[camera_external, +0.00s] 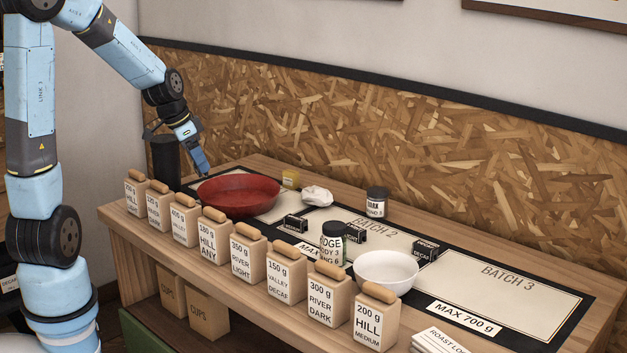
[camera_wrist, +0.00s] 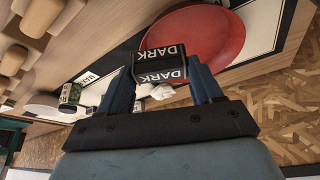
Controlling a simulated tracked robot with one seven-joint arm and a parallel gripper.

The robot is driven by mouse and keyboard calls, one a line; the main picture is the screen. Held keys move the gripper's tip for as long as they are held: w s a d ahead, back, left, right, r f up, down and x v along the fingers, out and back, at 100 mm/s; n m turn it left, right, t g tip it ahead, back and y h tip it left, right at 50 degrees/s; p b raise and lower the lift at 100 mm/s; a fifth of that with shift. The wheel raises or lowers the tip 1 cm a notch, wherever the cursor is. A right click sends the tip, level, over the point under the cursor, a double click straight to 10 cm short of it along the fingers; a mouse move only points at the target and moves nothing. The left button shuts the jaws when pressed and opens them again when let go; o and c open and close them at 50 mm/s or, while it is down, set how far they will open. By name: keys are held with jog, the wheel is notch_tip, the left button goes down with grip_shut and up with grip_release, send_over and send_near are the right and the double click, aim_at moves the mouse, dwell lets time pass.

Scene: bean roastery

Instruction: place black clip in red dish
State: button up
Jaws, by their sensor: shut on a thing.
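My gripper (camera_external: 204,172) hangs above the far left rim of the red dish (camera_external: 240,190), with its fingers pointing down. In the wrist view, my gripper (camera_wrist: 158,85) is shut on a black clip (camera_wrist: 160,65) with white "DARK" lettering. The red dish (camera_wrist: 225,45) lies beyond the clip there, and the clip overlaps its edge in the picture. The held clip cannot be made out in the external view. I see no clip in the visible part of the dish. Other black clips stand on the counter, one labelled "DARK" (camera_external: 292,223), one near the middle (camera_external: 355,233), one farther right (camera_external: 425,250).
Several labelled bean bags (camera_external: 248,252) line the counter's front edge. A black canister (camera_external: 166,160) stands left of the dish. A yellow block (camera_external: 291,178), a crumpled white item (camera_external: 317,195), jars (camera_external: 376,201) and a white bowl (camera_external: 387,271) stand to the right.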

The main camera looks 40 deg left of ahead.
jog(key=w+f, duration=0.3)
jog(key=w, duration=0.1)
jog(key=w+f, duration=0.3)
jog(key=w, duration=0.1)
jog(key=w+a+f, duration=0.1)
jog(key=w+f, duration=0.2)
jog(key=w, duration=0.1)
jog(key=shift+w, duration=0.15)
jog(key=shift+w+f, duration=0.15)
jog(key=shift+f, duration=0.75)
jog(key=shift+w+f, duration=0.1)
jog(key=shift+f, duration=0.8)
jog(key=o, duration=1)
